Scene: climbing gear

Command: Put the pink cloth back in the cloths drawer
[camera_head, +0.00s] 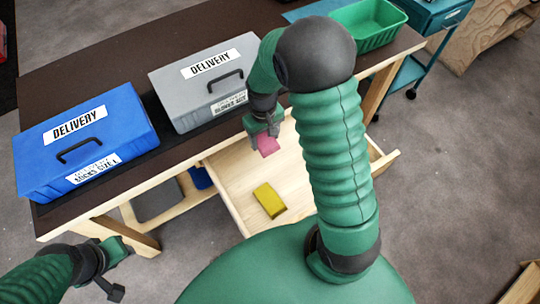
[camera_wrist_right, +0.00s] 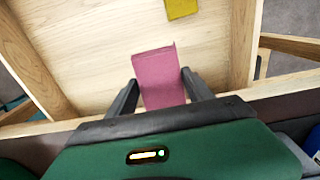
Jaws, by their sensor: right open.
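The open drawer (camera_head: 228,190) is light wood and juts out from under the dark-topped bench. The pink cloth (camera_head: 267,146) is a small folded piece at the drawer's back part. My right gripper (camera_head: 262,128) is over the drawer, just above the cloth. In the right wrist view the pink cloth (camera_wrist_right: 160,78) lies between the two open fingers (camera_wrist_right: 160,88), with the drawer floor beyond. Whether it rests on the floor is hard to tell. A yellow cloth (camera_head: 269,200) lies flat in the drawer. My left gripper (camera_head: 108,268) is at the lower left, away from the drawer; its fingers are unclear.
A blue case (camera_head: 85,140) and a grey case (camera_head: 205,85), both labelled DELIVERY, stand on the bench (camera_head: 120,62). A green bin (camera_head: 367,22) is at the far right. My right arm hides part of the drawer's right side.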

